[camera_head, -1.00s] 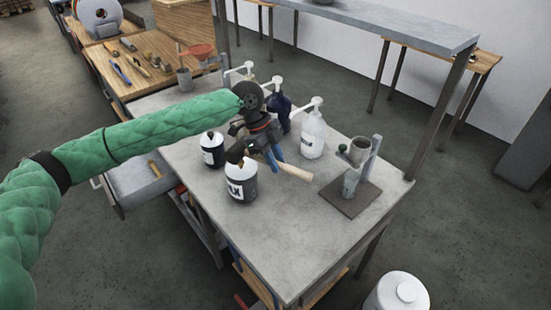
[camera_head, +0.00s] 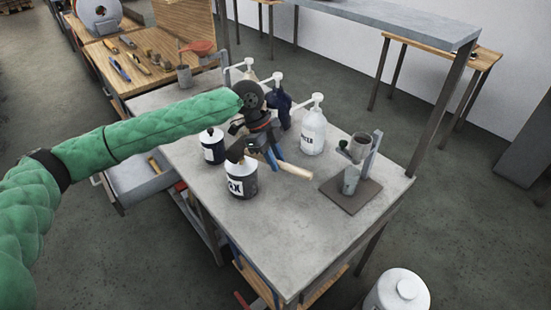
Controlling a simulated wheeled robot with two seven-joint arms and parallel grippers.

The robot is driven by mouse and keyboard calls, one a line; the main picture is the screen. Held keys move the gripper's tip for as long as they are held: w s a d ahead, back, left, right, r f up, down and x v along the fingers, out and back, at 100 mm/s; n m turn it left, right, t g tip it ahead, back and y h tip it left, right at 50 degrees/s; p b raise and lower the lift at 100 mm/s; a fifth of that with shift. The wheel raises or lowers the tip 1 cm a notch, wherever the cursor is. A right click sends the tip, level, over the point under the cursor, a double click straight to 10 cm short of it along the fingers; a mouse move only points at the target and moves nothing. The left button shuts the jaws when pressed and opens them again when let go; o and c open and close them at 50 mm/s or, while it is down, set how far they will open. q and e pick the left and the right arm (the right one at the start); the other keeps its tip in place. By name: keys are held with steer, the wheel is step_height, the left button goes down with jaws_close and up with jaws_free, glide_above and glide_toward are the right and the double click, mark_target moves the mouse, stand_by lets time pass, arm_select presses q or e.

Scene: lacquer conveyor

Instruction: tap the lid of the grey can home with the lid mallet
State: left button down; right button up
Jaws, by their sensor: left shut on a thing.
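The dark grey can (camera_head: 243,190) with a white label stands upright near the front left edge of the grey bench. My left gripper (camera_head: 273,157) is shut on the lid mallet, just behind and right of the can. The mallet's black head (camera_head: 236,152) is over the can's top; I cannot tell whether it touches. Its pale wooden handle (camera_head: 294,171) points right, past the blue fingers. My right gripper is not in view.
A second, darker can (camera_head: 212,147) stands behind the grey can. White pump bottles (camera_head: 313,133) and a dark blue one (camera_head: 280,105) stand at the back. A cup stand (camera_head: 350,194) is at the right. The bench's front middle (camera_head: 285,230) is clear.

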arm_select(q)
steer(key=shift+f, duration=0.45)
stand_by(0.6)
stand_by(0.4)
steer(key=shift+r+p, duration=2.9)
steer(key=shift+r, duration=1.15)
